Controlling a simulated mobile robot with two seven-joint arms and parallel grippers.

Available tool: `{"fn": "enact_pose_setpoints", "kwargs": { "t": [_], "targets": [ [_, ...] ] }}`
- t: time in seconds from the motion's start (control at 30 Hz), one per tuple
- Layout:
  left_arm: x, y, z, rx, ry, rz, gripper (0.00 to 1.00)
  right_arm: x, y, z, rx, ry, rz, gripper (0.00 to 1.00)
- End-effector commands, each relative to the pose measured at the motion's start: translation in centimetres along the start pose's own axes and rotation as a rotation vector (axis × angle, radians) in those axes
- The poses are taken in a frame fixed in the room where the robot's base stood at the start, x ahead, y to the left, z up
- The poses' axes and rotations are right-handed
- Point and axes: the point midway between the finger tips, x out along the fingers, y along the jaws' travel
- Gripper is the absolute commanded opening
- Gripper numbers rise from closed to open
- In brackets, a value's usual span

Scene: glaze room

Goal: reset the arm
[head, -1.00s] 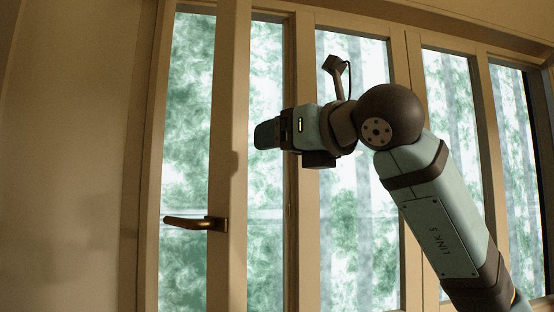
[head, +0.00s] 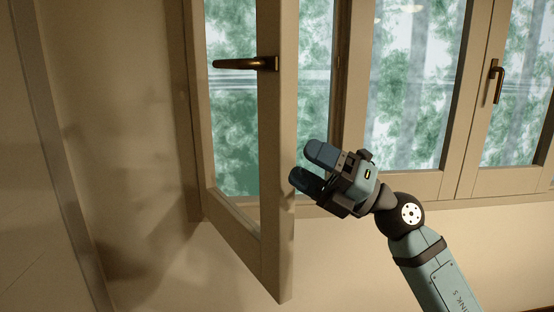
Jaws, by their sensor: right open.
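My right gripper (head: 312,167) shows near the middle of the head view, at the end of my right arm, which comes in from the lower right. Its two dark blue fingers are apart, with nothing between them. The fingertips point left, close to the edge of an open window sash (head: 272,160) in the picture. I cannot tell whether they touch it. The sash has a dark bronze handle (head: 245,64) near its top in view, above and left of the gripper. My left gripper is not in view.
The sash stands swung out from the window frame (head: 185,130). Closed panes lie to the right, one with a dark handle (head: 496,82). A bare wall (head: 110,130) is on the left. The wall below the sill is clear.

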Motion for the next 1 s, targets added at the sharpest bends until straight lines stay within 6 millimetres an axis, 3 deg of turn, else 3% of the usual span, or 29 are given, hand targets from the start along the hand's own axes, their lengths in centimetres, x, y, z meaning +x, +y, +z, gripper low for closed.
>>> {"fn": "enact_pose_setpoints", "kwargs": {
  "t": [0.03, 0.27, 0.47, 0.6, 0.7, 0.83, 1.0],
  "targets": [
    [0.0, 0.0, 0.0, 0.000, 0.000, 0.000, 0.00, -1.7, -1.9, -0.6, 0.108, -0.069, 0.035, 0.68],
    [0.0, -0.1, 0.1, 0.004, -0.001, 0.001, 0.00, -10.3, -9.7, -2.8, 0.557, -0.443, 0.142, 0.68],
    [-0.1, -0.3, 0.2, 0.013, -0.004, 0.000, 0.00, -19.7, -17.8, -7.7, 0.935, -0.830, 0.126, 0.68],
    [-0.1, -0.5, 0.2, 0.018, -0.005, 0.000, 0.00, -26.7, -23.1, -13.8, 1.191, -1.107, 0.058, 0.68],
    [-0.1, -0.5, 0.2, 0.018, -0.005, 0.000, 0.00, -31.1, -25.7, -19.0, 1.353, -1.283, -0.008, 0.68],
    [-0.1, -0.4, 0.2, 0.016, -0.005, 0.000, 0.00, -35.4, -27.7, -25.3, 1.525, -1.459, -0.093, 0.68],
    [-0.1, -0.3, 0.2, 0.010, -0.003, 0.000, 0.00, -39.5, -28.6, -32.8, 1.706, -1.634, -0.201, 0.68]
  ]
}}
